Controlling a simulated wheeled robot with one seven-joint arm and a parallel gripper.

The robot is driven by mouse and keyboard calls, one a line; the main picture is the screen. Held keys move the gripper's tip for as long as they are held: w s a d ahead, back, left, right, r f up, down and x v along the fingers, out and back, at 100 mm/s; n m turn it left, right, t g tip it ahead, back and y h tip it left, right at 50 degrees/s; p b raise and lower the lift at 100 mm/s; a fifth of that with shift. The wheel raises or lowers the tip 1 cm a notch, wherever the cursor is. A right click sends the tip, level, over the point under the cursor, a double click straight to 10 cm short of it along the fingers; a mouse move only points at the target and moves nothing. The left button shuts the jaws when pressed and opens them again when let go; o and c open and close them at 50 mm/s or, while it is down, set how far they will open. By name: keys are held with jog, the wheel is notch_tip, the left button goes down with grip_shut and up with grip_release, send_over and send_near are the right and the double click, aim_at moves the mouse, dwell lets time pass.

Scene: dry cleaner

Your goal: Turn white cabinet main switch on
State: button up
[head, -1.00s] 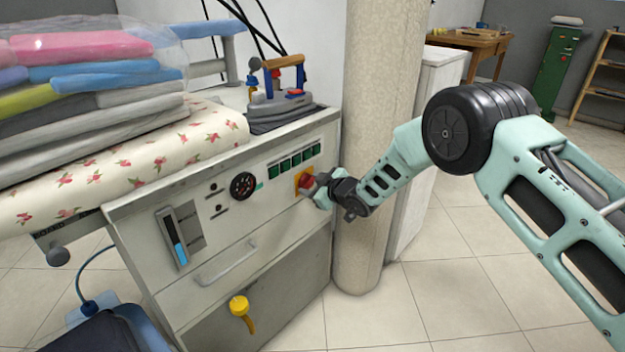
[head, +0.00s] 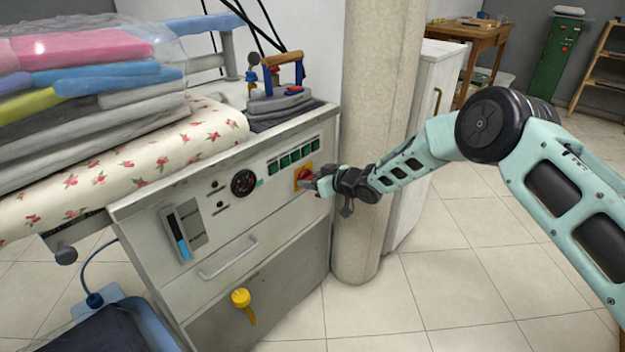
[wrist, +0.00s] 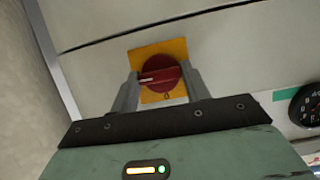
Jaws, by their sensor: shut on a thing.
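The white cabinet (head: 225,265) stands in the middle of the head view. Its main switch, a red rotary knob (wrist: 160,78) on a yellow square plate (wrist: 152,52), fills the centre of the wrist view. The plate also shows in the head view (head: 297,182), at the right end of the cabinet front. My gripper (head: 311,180) is at the knob, with a grey finger on either side, shut on it. In the wrist view the knob's white mark points left, and a 0 shows on the plate below the knob.
A round pillar (head: 375,130) stands close beside the cabinet's right side. An iron (head: 280,97) rests on top. Green indicators (head: 290,160) and a black dial (head: 243,183) share the panel. A yellow handle (head: 240,298) projects lower down. Tiled floor at right is open.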

jog(key=o, duration=1)
jog(key=p+v, duration=0.2)
jog(key=v, duration=1.5)
jog(key=shift+s+d+r, duration=0.1)
jog(key=shift+d+r, duration=0.05)
jog(key=shift+r, duration=0.1)
